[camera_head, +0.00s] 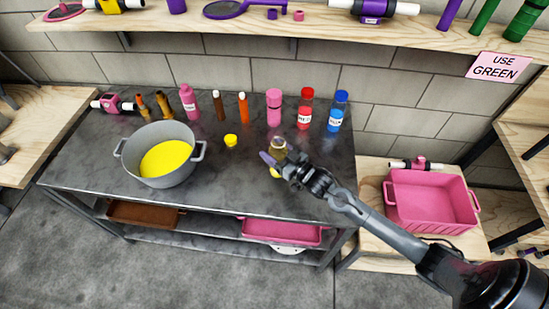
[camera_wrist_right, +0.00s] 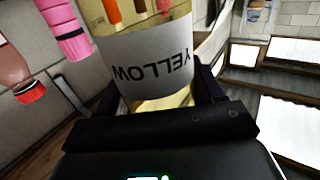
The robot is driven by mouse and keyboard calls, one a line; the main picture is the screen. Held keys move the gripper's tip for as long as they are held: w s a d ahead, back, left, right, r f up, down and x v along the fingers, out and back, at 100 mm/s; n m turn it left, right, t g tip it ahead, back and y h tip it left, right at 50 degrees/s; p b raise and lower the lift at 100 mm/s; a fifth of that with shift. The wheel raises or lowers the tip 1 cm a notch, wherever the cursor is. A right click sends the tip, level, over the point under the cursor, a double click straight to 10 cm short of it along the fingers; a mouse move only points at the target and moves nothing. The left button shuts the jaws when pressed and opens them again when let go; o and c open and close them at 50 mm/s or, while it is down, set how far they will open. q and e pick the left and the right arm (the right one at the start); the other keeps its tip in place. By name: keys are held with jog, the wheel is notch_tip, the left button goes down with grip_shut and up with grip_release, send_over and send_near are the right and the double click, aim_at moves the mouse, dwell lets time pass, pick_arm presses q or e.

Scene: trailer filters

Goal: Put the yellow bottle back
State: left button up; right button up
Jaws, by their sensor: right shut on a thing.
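My right gripper (camera_head: 277,160) is shut on the yellow bottle (camera_head: 278,146) over the front right part of the dark table. The right wrist view shows the clear bottle with a white label (camera_wrist_right: 150,65) reading YELLOW upside down, between the fingers. The bottle looks roughly upright, and the gripper hides part of it in the head view. I cannot tell whether it touches the table. A small yellow cap-like piece (camera_head: 231,140) lies on the table to its left. My left gripper is out of view.
A grey pot (camera_head: 185,178) with yellow liquid stands at the left. A pink bottle (camera_head: 274,107), a red bottle (camera_head: 305,108) and a blue bottle (camera_head: 338,111) line the table's back edge. A pink bin (camera_head: 432,211) stands right. A shelf (camera_head: 330,27) runs above.

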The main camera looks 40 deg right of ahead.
jog(key=shift+f+b, duration=0.3)
jog(key=shift+f, duration=1.6)
jog(key=shift+f, duration=0.2)
jog(key=o, duration=1.2)
jog(key=shift+o, duration=0.2)
jog(key=shift+s+r, duration=0.15)
jog(key=shift+r, duration=0.05)
